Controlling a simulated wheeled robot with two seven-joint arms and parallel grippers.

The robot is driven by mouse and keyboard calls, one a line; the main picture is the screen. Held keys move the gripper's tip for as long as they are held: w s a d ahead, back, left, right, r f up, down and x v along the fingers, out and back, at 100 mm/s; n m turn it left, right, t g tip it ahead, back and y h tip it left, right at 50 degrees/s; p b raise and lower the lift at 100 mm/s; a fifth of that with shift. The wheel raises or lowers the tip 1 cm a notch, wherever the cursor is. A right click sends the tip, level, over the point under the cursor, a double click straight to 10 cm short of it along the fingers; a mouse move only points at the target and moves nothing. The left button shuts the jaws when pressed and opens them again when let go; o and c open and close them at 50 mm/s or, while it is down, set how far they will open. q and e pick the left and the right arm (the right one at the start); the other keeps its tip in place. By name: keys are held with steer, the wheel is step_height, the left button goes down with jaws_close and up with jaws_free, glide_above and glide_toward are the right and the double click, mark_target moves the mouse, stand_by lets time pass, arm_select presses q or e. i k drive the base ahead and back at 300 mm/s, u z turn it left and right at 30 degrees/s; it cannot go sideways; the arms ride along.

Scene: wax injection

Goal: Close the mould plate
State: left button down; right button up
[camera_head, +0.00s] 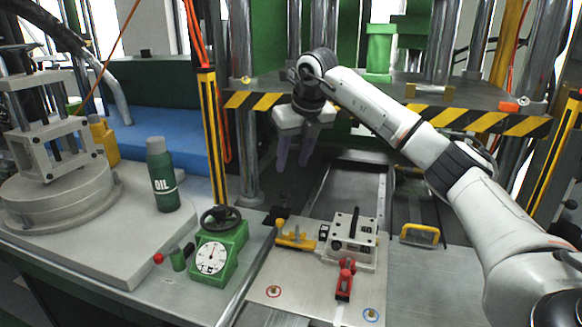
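The mould (342,255) is a pale metal block with a black upright handle and small black parts on its top plate. It sits on the metal work plate (300,292) in the lower middle. Whether its plates are fully together I cannot tell. A yellow clamp (295,238) is at its left and a red toggle clamp (345,278) at its front. My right gripper (293,165) points down, behind and left of the mould, well apart from it. Its two fingers are apart with nothing visible between them. My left gripper is not in view.
A green press frame with a striped edge (470,120) stands behind. A green gauge box (218,252) with a black handwheel is left of the work plate. A green oil bottle (162,178) stands on the left table. A yellow handle (420,235) is at the right.

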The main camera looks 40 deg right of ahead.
mark_target(281, 287)
steer(key=k, duration=1.5)
